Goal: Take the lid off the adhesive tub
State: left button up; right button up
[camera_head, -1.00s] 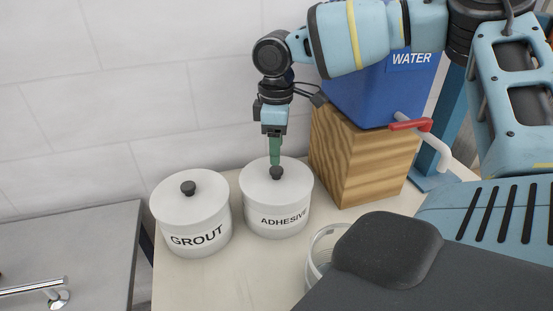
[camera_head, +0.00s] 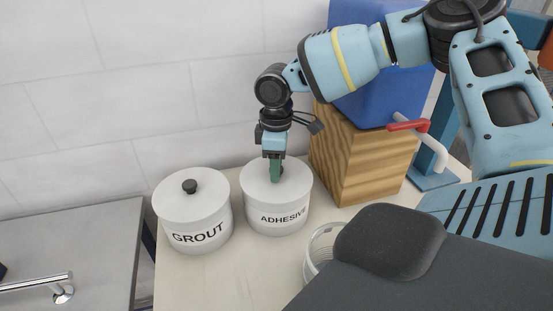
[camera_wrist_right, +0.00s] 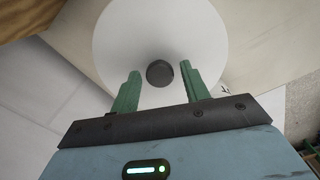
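The white adhesive tub (camera_head: 277,213), labelled ADHESIVE, stands upright on the pale worktop. Its white lid (camera_head: 255,180) is seated on it, with a dark round knob in the middle. My right gripper (camera_head: 276,179) points down at the lid from above, its green fingers at the knob. In the right wrist view the fingers (camera_wrist_right: 160,82) are apart, one on each side of the knob (camera_wrist_right: 160,73), with a gap on both sides. The lid (camera_wrist_right: 130,40) fills the middle of that view. My left gripper is not in view.
A white GROUT tub (camera_head: 196,222) with its own knobbed lid stands left of the adhesive tub. A wooden block (camera_head: 362,158) under a blue water container (camera_head: 385,85) with a red-handled tap (camera_head: 408,125) is close on the right. A clear glass vessel (camera_head: 318,252) stands in front.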

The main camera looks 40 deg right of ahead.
jog(key=c, duration=0.8)
jog(key=shift+r, duration=0.15)
notch_tip(320, 180, up, 18)
jog(key=shift+f+b, duration=0.1)
jog(key=shift+b, duration=0.25)
